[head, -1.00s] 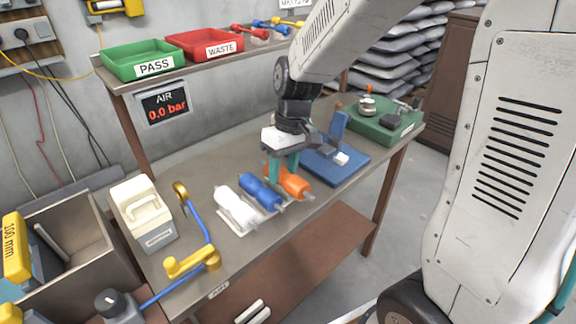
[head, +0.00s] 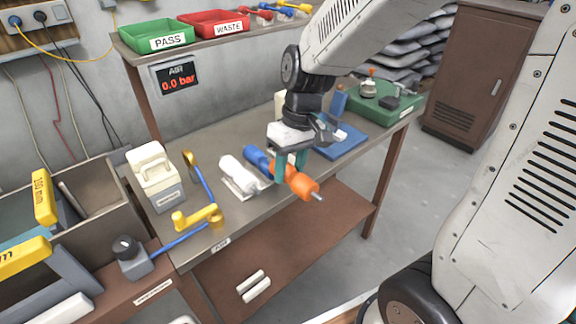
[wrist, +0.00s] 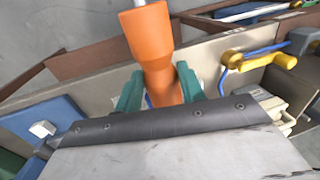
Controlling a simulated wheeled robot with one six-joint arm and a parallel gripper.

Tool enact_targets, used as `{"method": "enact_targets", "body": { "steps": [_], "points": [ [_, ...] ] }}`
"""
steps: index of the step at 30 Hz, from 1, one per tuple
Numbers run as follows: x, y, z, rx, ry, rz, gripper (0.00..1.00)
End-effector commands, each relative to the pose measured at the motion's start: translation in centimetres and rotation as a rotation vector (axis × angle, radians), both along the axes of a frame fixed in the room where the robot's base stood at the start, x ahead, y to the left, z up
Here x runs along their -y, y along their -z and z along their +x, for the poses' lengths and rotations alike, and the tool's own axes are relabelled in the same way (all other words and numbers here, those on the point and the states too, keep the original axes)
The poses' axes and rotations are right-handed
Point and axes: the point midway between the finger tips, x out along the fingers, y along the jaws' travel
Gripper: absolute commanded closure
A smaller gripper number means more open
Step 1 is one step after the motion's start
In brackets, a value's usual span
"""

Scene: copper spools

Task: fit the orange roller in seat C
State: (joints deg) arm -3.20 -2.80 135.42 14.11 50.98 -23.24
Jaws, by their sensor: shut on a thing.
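The orange roller (head: 300,185) is in my gripper (head: 291,170), which is shut on it near the bench's front edge. Its steel shaft end points toward the lower right in the head view. In the wrist view the orange roller (wrist: 148,40) stands between the two green fingers (wrist: 158,92). The blue roller (head: 257,159) lies on the bench just behind and left of it, and the white roller (head: 238,173) lies further left on a pale stand. I cannot make out a seat marked C.
A blue plate (head: 345,145) with an upright block and a green case (head: 390,103) stand to the right. A cream box (head: 153,175) and a yellow-and-blue crank (head: 198,216) stand to the left. Green and red trays (head: 155,38) sit on the shelf above.

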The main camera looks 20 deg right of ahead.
Motion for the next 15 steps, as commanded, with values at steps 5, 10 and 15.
{"method": "enact_targets", "body": {
  "steps": [5,10,15],
  "points": [
    [0.1,-0.1,0.0,0.001,0.001,0.0,0.91],
    [0.0,-1.2,0.1,0.002,-0.001,0.001,0.91],
    [-0.1,-2.6,0.1,0.002,-0.003,0.001,0.91]
  ]
}}
